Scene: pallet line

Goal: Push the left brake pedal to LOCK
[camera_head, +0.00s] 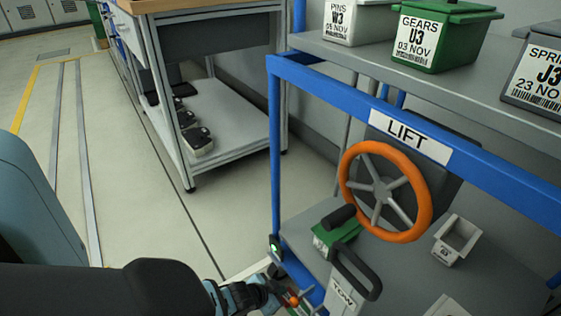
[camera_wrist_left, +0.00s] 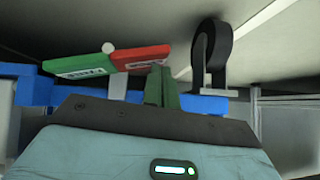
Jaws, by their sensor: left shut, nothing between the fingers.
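The brake pedal shows in the left wrist view as a two-part plate, with a green half (camera_wrist_left: 78,66) on the left and a red half (camera_wrist_left: 142,56) on the right. Both halves carry small labels I cannot read, and a pale round knob sits between them. My left gripper (camera_wrist_left: 157,75) is shut and empty, its fingertips at the right end of the red half. I cannot tell whether they touch it. In the head view my left gripper (camera_head: 272,291) is low beside the blue cart post, and the pedal is mostly hidden there.
A black caster wheel (camera_wrist_left: 213,50) stands right of the pedal.

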